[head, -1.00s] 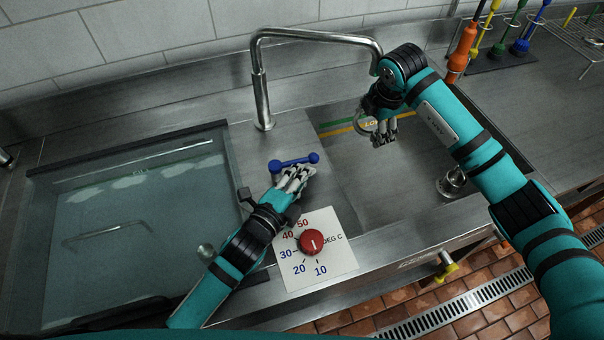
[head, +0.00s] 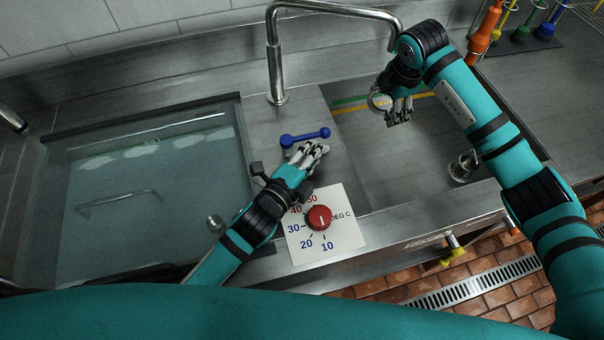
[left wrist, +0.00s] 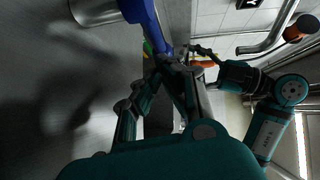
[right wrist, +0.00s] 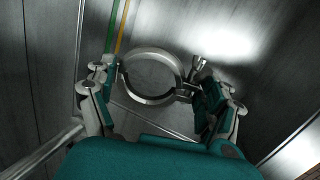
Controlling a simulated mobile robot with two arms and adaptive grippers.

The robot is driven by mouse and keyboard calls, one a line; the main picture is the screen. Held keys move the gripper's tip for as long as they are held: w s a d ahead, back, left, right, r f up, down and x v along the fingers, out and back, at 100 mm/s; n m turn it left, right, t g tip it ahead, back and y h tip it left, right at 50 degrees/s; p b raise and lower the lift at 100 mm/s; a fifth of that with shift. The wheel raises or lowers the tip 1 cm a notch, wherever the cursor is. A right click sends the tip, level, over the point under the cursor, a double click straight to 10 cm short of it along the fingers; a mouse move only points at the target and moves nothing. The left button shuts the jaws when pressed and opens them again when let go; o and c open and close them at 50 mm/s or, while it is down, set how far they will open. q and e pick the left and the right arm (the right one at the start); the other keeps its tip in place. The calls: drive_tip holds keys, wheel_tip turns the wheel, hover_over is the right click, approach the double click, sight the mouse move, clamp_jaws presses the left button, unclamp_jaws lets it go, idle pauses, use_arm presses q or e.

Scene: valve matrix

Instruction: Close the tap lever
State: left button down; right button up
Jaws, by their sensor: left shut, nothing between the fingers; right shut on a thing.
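The blue tap lever (head: 306,137) lies low over the steel counter in front of the spout (head: 272,60), its free end pointing right. It also shows at the top of the left wrist view (left wrist: 148,22). My left gripper (head: 318,149) is shut and empty, just on the near side of the lever's right half. In the left wrist view its fingertips (left wrist: 168,62) are right by the lever; I cannot tell if they touch. My right gripper (head: 398,118) is shut on a metal ring clamp (right wrist: 150,76) above the right basin.
A water-filled basin (head: 60,225) is at the left. A red temperature knob (head: 319,217) on a white dial plate (head: 345,241) sits near the left wrist. Colored-handled tools (head: 487,25) stand at the back right.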

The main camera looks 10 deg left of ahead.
use_arm(q)
drive_tip(key=shift+s+d+r, duration=0.15)
drive_tip(key=shift+s+d, duration=0.1)
drive_tip(key=shift+s, duration=0.25)
drive_tip(key=shift+s+d+r, duration=0.1)
drive_tip(key=shift+s+d, duration=0.15)
drive_tip(key=shift+s, duration=0.25)
use_arm(e)
drive_tip(key=shift+w, duration=0.1)
use_arm(q)
drive_tip(key=v, duration=0.9)
drive_tip(key=shift+s+d+r, duration=0.15)
drive_tip(key=shift+d, duration=0.15)
use_arm(e)
drive_tip(key=shift+s+r, duration=0.1)
drive_tip(key=shift+s, duration=0.1)
use_arm(q)
drive_tip(key=shift+s+a+r, duration=0.15)
drive_tip(key=shift+s+a, duration=0.05)
drive_tip(key=shift+s, duration=0.45)
